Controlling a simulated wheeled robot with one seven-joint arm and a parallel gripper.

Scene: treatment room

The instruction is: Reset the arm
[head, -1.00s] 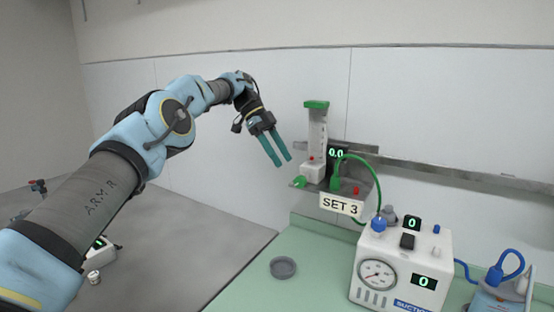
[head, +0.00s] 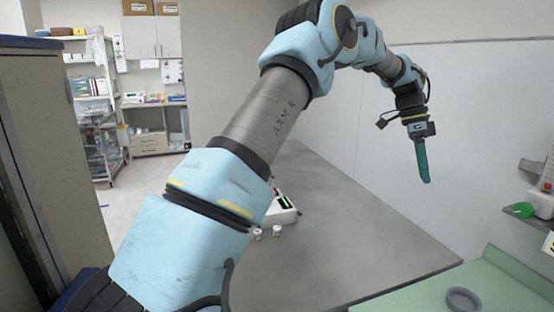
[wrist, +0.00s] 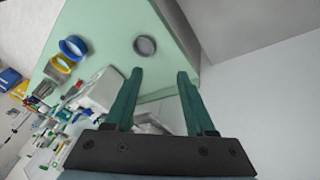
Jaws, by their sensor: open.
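My gripper (head: 423,160) hangs from my raised arm in the head view, fingers pointing down, in the air in front of the white wall panels. In the head view it is seen edge-on, so its fingers overlap. In the wrist view my gripper (wrist: 159,75) shows two teal fingers spread apart with nothing between them. The fingers touch nothing that I can see.
A green counter (head: 510,285) with a grey round dish (head: 463,300) is at lower right. A green-knobbed device (head: 522,210) shows at the right edge. A grey table (head: 345,225) carries a white device (head: 283,210). A tall cabinet (head: 60,150) stands close at left.

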